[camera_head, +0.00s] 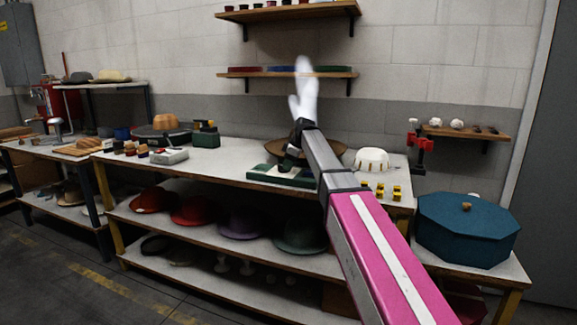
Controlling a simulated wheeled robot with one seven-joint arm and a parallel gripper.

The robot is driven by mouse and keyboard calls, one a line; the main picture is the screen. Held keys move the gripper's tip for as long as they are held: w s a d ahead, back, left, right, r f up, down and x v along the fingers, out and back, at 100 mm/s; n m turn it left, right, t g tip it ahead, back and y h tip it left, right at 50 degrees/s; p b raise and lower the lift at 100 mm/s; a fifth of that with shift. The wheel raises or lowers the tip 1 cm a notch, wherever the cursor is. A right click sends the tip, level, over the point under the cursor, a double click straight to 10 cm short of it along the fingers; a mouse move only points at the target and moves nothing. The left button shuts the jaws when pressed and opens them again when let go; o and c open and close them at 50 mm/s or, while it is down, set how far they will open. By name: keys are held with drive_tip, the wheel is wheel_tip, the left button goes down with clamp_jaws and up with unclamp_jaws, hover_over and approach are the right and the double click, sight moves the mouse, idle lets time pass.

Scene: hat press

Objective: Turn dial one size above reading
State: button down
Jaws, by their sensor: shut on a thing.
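A low green device (267,174) with pale and dark parts on top stands on the middle bench. My pink and grey arm crosses the view from the lower right and reaches over it. My gripper (291,155) is small and dark, down at the device's top behind the end of my arm. It is shut on what appears to be the dial, which is mostly hidden. I cannot make out the dial's marks or its setting. A small grey box (169,156) with a darker face lies further left on the bench; no reading is legible.
A brown hat brim (330,148) lies behind the device. A white hat form (372,160) and several yellow blocks (390,190) stand to the right. A blue lidded box (467,228) sits on the right table. Hats fill the shelf below.

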drive_tip(key=m, duration=0.2)
drive_tip(key=m+t, duration=0.1)
drive_tip(key=m, duration=0.1)
drive_tip(key=s+m+t+h, duration=0.1)
drive_tip(key=m, duration=0.1)
drive_tip(key=shift+s+a, duration=0.1)
drive_tip(key=shift+a, duration=0.15)
drive_tip(key=shift+s+a+m+t+h, duration=0.15)
drive_tip(key=shift+m+t+h, duration=0.2)
drive_tip(key=shift+m, duration=0.85)
drive_tip(key=shift+a+m+t+h, duration=0.15)
drive_tip(key=shift+m+h, duration=0.3)
drive_tip(key=shift+m, duration=0.75)
drive_tip(key=c, duration=1)
unclamp_jaws()
drive_tip(key=shift+c, duration=0.2)
drive_tip(key=v, duration=1)
drive_tip(key=shift+s+r, duration=0.2)
drive_tip(key=shift+r, duration=0.1)
